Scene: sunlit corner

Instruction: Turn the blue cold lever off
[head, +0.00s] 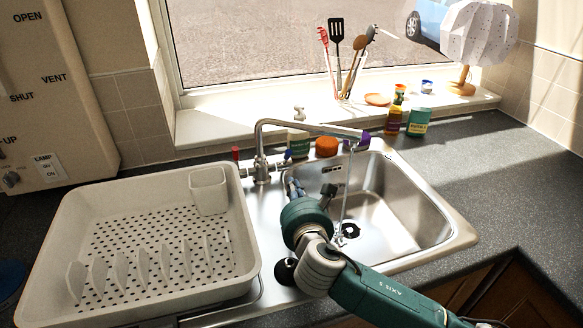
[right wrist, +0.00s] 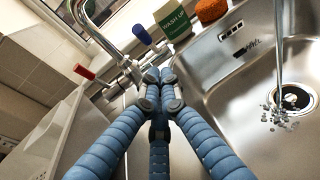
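The chrome tap (head: 262,166) stands behind the sink, and water (head: 346,190) runs from its spout into the basin. In the right wrist view, the blue cold lever (right wrist: 142,34) sticks up and back from the right side of the tap body. The red lever (right wrist: 85,72) points out to the left; it also shows in the head view (head: 236,153). My right gripper (head: 292,183) is in front of the tap, low and to the right. In the right wrist view, its blue fingers (right wrist: 158,76) are together with nothing between them, below the blue lever and apart from it. My left gripper is not in view.
A white dish rack (head: 75,215) fills the left of the counter. The steel sink (head: 420,205) lies right of my arm. A green wash-up bottle (right wrist: 176,20) and an orange sponge-like thing (head: 327,146) stand behind the sink near the tap. The spout arches overhead to the right.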

